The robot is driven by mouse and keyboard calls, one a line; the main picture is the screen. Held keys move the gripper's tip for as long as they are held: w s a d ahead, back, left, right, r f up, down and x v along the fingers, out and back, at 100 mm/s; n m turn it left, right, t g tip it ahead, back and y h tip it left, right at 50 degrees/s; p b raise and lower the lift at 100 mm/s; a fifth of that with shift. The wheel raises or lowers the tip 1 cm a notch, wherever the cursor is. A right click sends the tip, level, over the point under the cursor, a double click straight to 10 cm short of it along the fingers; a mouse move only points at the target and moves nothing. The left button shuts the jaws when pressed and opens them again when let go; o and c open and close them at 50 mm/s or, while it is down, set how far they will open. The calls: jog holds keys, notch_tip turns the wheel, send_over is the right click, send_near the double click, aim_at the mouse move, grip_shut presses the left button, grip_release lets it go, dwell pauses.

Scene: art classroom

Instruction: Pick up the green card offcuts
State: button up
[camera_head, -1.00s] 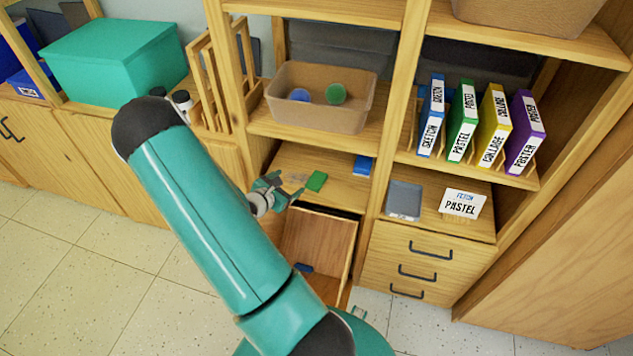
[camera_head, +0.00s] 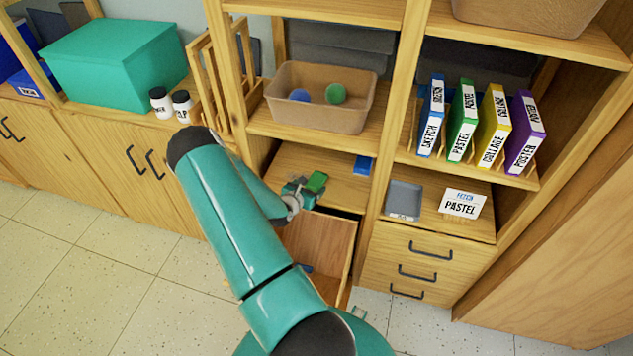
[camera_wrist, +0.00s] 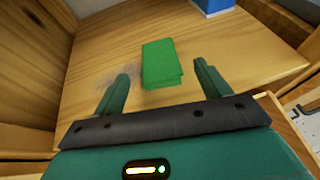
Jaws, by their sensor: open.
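The green card offcuts (camera_head: 316,181) are a small flat green block on the wooden counter above the open drawer. In the wrist view the green card offcuts (camera_wrist: 161,63) lie ahead of my gripper (camera_wrist: 162,86), roughly centred between its two fingers. My gripper is open, and its fingers show no contact with the block. In the head view my gripper (camera_head: 301,191) is just left of and in front of the block, partly covering it.
An open drawer (camera_head: 318,243) juts out below the counter. A blue block (camera_head: 363,165) lies behind and right of the green one. A shelf with a brown bin (camera_head: 320,107) hangs above. An upright divider stands to the right, with a grey tray (camera_head: 404,200) beyond it.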

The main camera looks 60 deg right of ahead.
aim_at(315, 181)
jog(key=x, duration=0.5)
jog(key=shift+w+d+f, duration=0.1)
jog(key=shift+w+f, duration=0.05)
jog(key=c, duration=1)
